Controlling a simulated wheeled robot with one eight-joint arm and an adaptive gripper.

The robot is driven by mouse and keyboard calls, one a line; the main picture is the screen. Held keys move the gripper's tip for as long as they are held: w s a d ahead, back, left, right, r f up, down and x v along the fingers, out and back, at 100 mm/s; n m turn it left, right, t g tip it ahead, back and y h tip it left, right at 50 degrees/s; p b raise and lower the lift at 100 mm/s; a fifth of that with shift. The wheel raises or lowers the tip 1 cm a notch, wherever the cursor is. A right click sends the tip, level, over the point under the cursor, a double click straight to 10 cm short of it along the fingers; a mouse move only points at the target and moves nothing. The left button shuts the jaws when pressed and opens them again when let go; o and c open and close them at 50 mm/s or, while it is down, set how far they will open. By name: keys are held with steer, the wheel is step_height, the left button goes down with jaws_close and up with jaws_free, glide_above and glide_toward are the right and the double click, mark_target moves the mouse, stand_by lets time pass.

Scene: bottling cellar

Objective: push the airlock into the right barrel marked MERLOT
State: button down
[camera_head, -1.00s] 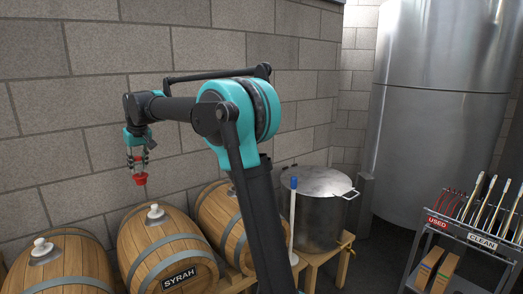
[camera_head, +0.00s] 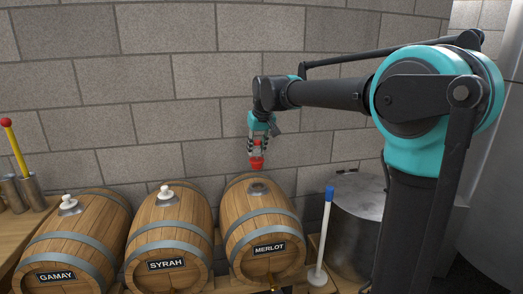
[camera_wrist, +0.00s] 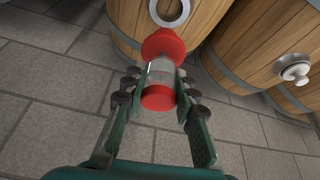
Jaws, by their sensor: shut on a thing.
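The airlock (camera_head: 257,163) is a clear tube with a red cap and a red stopper. My gripper (camera_head: 257,146) is shut on it and holds it above the MERLOT barrel (camera_head: 262,225), the rightmost of the barrels. In the wrist view the airlock (camera_wrist: 161,70) sits between the fingers of my gripper (camera_wrist: 158,84), stopper pointing away from me. The barrel's open bung hole with a pale ring (camera_wrist: 170,10) shows just beyond the stopper, slightly up and right of it.
The SYRAH barrel (camera_head: 170,225) and the GAMAY barrel (camera_head: 75,240) stand to the left, each with a white bung. A blue-topped white rod (camera_head: 325,230) and a steel pot (camera_head: 357,225) stand to the right. A wall rises behind.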

mark_target(258, 168)
steer(key=shift+s+d+f, duration=0.25)
steer(key=shift+s+f, duration=0.05)
steer(key=shift+s, duration=0.3)
steer(key=shift+f, duration=3.15)
steer(key=shift+f, duration=1.15)
steer(key=c, duration=0.6)
jaws_free()
steer(key=shift+r, duration=4)
